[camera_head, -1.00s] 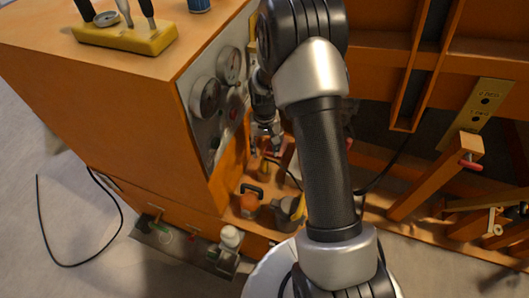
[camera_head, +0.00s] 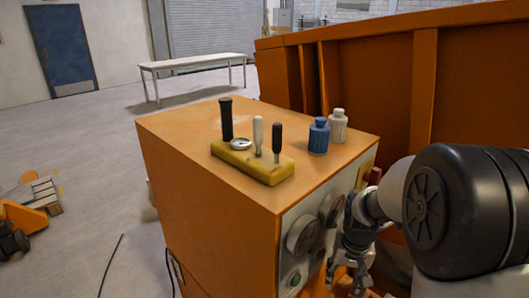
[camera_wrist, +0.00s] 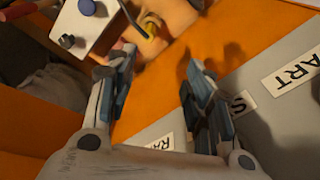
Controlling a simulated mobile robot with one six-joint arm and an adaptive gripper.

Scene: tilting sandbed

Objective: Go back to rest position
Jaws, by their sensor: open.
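My gripper (camera_wrist: 160,92) is open and empty in the wrist view, its two fingers spread apart. Behind the fingers are an orange surface and a grey panel (camera_wrist: 285,125) with white labels. In the head view my gripper (camera_head: 350,272) is at the lower right, beside the gauge side of the orange cabinet (camera_head: 225,235). Its fingertips are partly cut off by the bottom edge there. My arm covers the right side of that view.
On the cabinet top stand a yellow block (camera_head: 252,163) with upright tools, a blue bottle (camera_head: 318,138) and a white bottle (camera_head: 338,126). Gauges (camera_head: 302,234) face my arm. An orange wall (camera_head: 375,80) rises behind. A white table (camera_head: 195,64) stands far back on open floor.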

